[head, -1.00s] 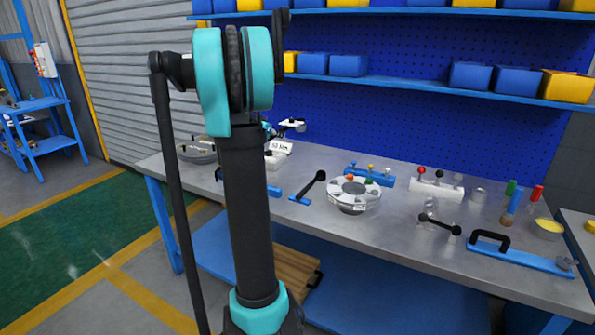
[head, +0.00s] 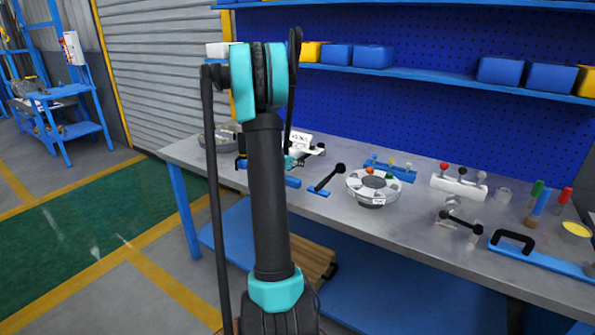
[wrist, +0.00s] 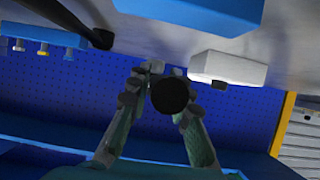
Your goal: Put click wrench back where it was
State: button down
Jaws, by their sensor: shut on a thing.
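In the wrist view my gripper (wrist: 166,76) is shut on a dark thing whose round black end (wrist: 170,97) faces the camera. I take this for the click wrench; the rest of it is hidden behind that end and the fingers. In the head view the gripper is mostly hidden behind my arm, with a bit of teal (head: 291,161) near the left part of the bench. I cannot tell whether the held thing touches the bench.
The metal bench (head: 345,219) carries a black-knobbed lever on a blue base (head: 327,180), a round flanged part (head: 374,200) and a white block with coloured knobs (head: 459,182). A white block (wrist: 228,68) and a blue block (wrist: 200,12) lie close to my gripper.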

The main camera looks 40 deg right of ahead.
notch_tip(320, 180, down, 3)
jog(key=shift+f, duration=0.15)
jog(key=c, duration=1.4)
grip_release()
jog(key=shift+o, duration=0.2)
jog(key=v, duration=1.1)
jog(key=shift+a, duration=0.1)
jog(key=shift+s+a+r, duration=0.2)
jog(key=shift+s+a, duration=0.05)
jog(key=shift+a, duration=0.3)
jog(key=s+a+f+n+y, duration=0.3)
jog(key=s+a, duration=0.5)
jog(key=a, duration=0.3)
jog(key=s+a+f+n+y, duration=0.3)
jog(key=s+a+n+y, duration=0.2)
jog(key=s+a, duration=0.3)
jog(key=s+a+f+n+y, duration=0.3)
jog(key=s+a+n, duration=0.2)
jog(key=a, duration=0.9)
jog(key=s, duration=0.3)
jog(key=shift+n+g+y, duration=0.3)
jog(key=shift+y, duration=0.1)
